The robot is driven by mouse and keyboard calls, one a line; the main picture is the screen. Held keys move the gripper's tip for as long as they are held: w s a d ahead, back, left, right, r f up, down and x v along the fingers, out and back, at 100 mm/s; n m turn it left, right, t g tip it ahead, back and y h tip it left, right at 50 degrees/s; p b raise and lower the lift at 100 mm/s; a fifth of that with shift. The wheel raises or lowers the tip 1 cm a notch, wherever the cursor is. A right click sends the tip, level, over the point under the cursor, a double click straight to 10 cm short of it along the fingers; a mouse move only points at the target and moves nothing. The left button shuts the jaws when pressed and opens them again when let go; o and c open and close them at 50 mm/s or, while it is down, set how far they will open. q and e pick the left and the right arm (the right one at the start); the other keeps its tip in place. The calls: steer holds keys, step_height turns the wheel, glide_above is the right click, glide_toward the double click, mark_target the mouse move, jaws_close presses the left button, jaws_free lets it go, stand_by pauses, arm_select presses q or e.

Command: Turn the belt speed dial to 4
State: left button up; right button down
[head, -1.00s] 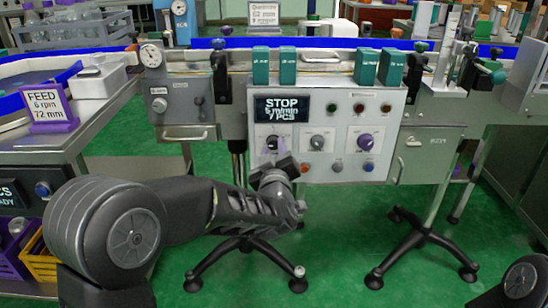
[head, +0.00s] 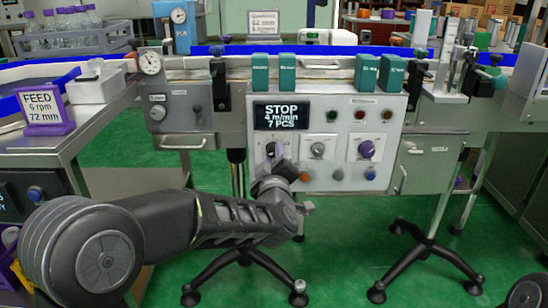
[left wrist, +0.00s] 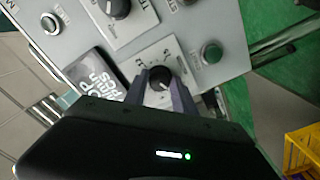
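The control panel (head: 325,170) has three dials in a row under a dark display (head: 281,115) reading "STOP, 4 m/min, 7 PCS". My left gripper (head: 270,160) is at the leftmost dial, below the display, and mostly hides it in the head view. In the left wrist view, this dark dial (left wrist: 160,77) with a light pointer mark sits between the two fingers of my left gripper (left wrist: 162,90), which appear closed against its sides. My right gripper is out of view.
Coloured buttons and lamps surround the dials, including an orange button (head: 304,176) close to my left gripper. Teal blocks (head: 267,75) stand along the panel's top edge. A purple-based FEED sign (head: 42,108) stands at left. Open green floor lies below the panel.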

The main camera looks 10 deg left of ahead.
arm_select(q)
steer(key=o, duration=0.4)
steer(key=p+v, duration=0.2)
steer(key=v, duration=0.5)
steer(key=shift+s, duration=0.4)
steer(key=shift+d, duration=0.15)
